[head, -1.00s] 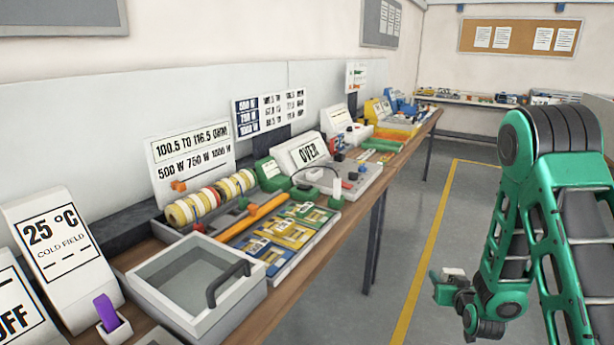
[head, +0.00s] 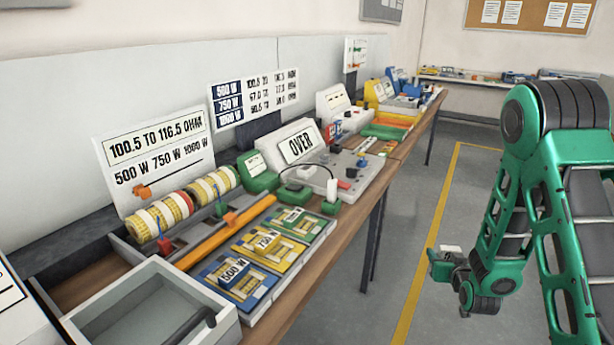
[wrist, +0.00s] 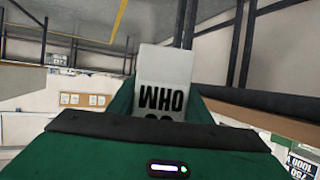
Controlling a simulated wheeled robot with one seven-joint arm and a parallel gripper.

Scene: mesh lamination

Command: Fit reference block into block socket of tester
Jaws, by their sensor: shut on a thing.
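My gripper (head: 443,262) hangs over the floor aisle at the right of the bench, apart from it. It is shut on a white block, the reference block (wrist: 165,65), whose face reads "OHM" upside down in the wrist view. The block's lower part is hidden behind the green gripper body. In the head view the block (head: 452,249) is a small pale shape. The tester seems to be the grey unit with the "OVER" display (head: 300,143) on the bench. Its top panel (head: 355,172) carries red, blue and black parts and a cable. I cannot make out the block socket.
A grey open tray (head: 150,305) stands at the near end of the bench. Beside it are coil rolls (head: 160,216), an orange bar (head: 225,232) and blue, yellow and green wattage cards (head: 265,247). The floor aisle by the yellow line (head: 432,220) is clear.

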